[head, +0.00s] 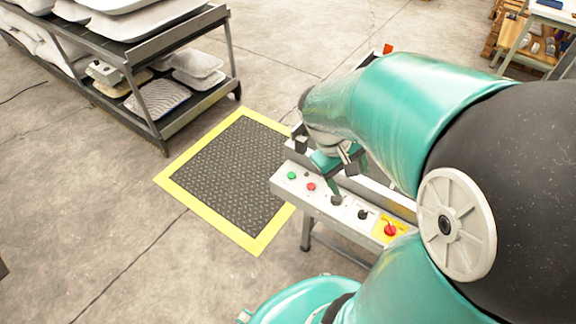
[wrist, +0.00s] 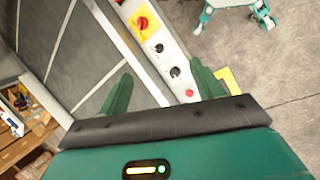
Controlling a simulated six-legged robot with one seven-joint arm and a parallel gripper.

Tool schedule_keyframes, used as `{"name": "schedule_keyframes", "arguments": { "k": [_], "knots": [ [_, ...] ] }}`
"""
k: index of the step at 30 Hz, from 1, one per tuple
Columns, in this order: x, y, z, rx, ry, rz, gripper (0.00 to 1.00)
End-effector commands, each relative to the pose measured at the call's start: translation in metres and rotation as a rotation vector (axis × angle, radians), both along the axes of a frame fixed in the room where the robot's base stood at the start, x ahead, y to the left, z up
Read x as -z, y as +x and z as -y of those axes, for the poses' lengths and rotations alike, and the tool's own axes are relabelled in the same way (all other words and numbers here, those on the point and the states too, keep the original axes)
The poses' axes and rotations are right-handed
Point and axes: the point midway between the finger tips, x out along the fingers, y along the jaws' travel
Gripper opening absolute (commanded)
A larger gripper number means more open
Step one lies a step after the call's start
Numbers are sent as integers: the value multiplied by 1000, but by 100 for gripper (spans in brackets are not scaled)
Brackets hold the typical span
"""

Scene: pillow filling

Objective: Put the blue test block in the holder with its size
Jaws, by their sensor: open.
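I cannot make out the blue test block or the holder with its size for certain in either view. A small blue item (head: 551,4) lies on a table at the far top right of the head view, too small to identify. The panel's knobs and buttons also show beyond the fingers in the wrist view (wrist: 160,46).
A black rack (head: 150,60) with pillows and grey pads stands at the upper left. A black mat with a yellow border (head: 232,178) lies before the panel. A table (head: 550,15) and wooden pallets (head: 507,28) stand at the top right. The left floor is mostly clear.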

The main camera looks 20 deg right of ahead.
Motion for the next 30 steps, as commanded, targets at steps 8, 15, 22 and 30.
{"name": "schedule_keyframes", "arguments": {
  "k": [8, 15, 22, 30],
  "knots": [
    [-67, 3, -86, -1, 151, 390, 66],
    [-111, -10, -143, -11, 310, 638, 66],
    [-120, -15, -156, -12, 356, 692, 66],
    [-120, -15, -156, -12, 354, 690, 66]
  ]
}}
